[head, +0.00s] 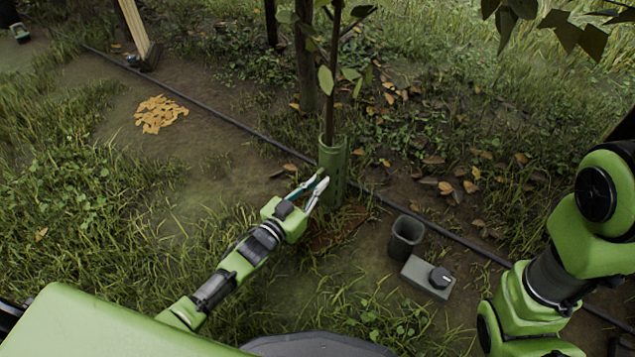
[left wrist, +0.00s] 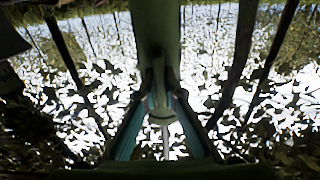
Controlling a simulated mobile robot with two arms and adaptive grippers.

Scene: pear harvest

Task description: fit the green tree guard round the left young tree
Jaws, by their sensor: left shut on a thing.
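The green tree guard (head: 334,165) stands about upright at the centre of the head view. The young tree's thin dark trunk (head: 330,108) rises from its top and seems to run down inside it; its lower part is hidden. My left gripper (head: 318,185) reaches it from the front left, its fingers shut on the guard's near side. In the left wrist view the guard (left wrist: 156,35) rises as a dull green tube just beyond the fingers (left wrist: 160,110). Only my right arm shows at the right; its gripper is out of the picture.
A dark grey cup (head: 406,237) and a grey box with a black knob (head: 427,278) stand on the ground right of the guard. A black hose (head: 230,121) runs across the ground behind. A yellow pile (head: 160,114) lies at the left. A thicker trunk (head: 305,65) stands behind.

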